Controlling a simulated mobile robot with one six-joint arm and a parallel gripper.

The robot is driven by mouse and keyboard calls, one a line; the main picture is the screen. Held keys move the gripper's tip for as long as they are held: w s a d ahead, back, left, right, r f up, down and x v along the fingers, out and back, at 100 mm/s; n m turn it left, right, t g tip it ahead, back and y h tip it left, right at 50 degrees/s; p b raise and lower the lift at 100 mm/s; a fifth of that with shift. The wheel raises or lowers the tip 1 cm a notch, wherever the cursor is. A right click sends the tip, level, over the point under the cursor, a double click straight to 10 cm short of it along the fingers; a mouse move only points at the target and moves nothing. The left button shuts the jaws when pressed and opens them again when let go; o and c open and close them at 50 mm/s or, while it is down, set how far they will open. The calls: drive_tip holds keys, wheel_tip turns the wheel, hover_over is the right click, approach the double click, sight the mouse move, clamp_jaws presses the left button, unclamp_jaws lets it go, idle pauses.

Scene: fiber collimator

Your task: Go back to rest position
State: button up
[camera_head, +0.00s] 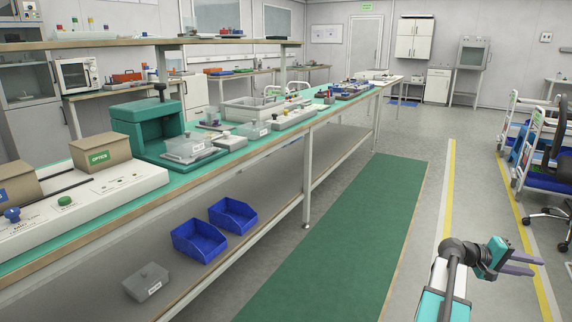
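My gripper (522,264) is at the lower right of the head view, at the end of my arm. Its two purple-grey fingers point to the right, with a gap between them and nothing visible in it. It hangs over the grey floor beside the yellow line, well apart from the workbench. The long workbench (258,152) with a green top runs from the lower left to the back middle. No part of my gripper touches anything.
A green floor mat (340,240) lies along the bench. Blue bins (200,239) and a grey box (146,282) sit on the lower shelf. White carts (532,140) and a dark chair (560,170) stand at the right. The aisle floor between is clear.

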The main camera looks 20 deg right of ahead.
drive_tip(key=w+a+f+n+t+p, duration=0.2)
drive_tip(key=w+a+p, duration=0.25)
drive_tip(key=w, duration=0.45)
drive_tip(key=w+a+f+n+t+p, duration=0.1)
drive_tip(key=w+a+n+t+p, duration=0.15)
drive_tip(key=w+a, duration=0.45)
drive_tip(key=w+a+f+n+t+y+p, duration=0.15)
drive_tip(key=w+a+f+p, duration=0.3)
drive_tip(key=a, duration=0.45)
drive_tip(key=w+a+f+n+t+y+p, duration=0.1)
drive_tip(key=w+a+f+n+p, duration=0.1)
drive_tip(key=w+a+f+p, duration=0.5)
drive_tip(key=s+a+f+n+y+p, duration=0.1)
drive_tip(key=s+a+f+y+p, duration=0.15)
drive_tip(key=a, duration=0.85)
drive_tip(key=s+a+f+y+p, duration=0.1)
drive_tip(key=s+a+f, duration=0.25)
drive_tip(key=a, duration=0.85)
drive_tip(key=s+a+f+m+g+y+p, duration=0.1)
drive_tip(key=s+a+f+g+y+p, duration=0.1)
drive_tip(key=s+a, duration=0.6)
drive_tip(key=s+a+f+g+y+p, duration=0.2)
drive_tip(key=s+a+y, duration=0.3)
drive_tip(key=s+a, duration=0.4)
drive_tip(key=a+f, duration=0.1)
drive_tip(key=a, duration=0.5)
drive_tip(key=shift+a+m+y, duration=0.3)
drive_tip(key=shift+a+m, duration=0.05)
drive_tip(key=shift+m, duration=0.05)
drive_tip(key=shift+w, duration=0.1)
